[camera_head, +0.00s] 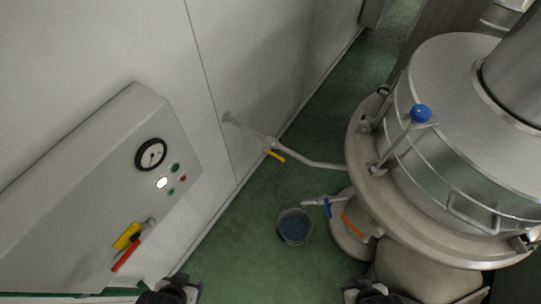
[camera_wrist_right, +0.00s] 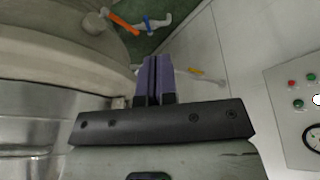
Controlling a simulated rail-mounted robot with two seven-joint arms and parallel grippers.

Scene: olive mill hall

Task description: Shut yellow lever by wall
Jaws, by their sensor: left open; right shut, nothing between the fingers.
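The yellow lever by the wall (camera_head: 274,155) sits on a valve in a grey pipe between the wall and the large steel vessel. In the right wrist view the yellow lever (camera_wrist_right: 218,83) shows small beyond the fingers. My right gripper (camera_wrist_right: 154,80), with purple fingers, is shut and empty, apart from the lever; in the head view it is at the bottom edge (camera_head: 370,291). My left gripper (camera_head: 170,291) is open at the bottom edge, partly cut off, far from the lever.
The steel vessel (camera_head: 440,130) fills the right. A bucket (camera_head: 294,226) stands below blue (camera_head: 327,208) and orange (camera_head: 355,228) levers. Green floor lies between.

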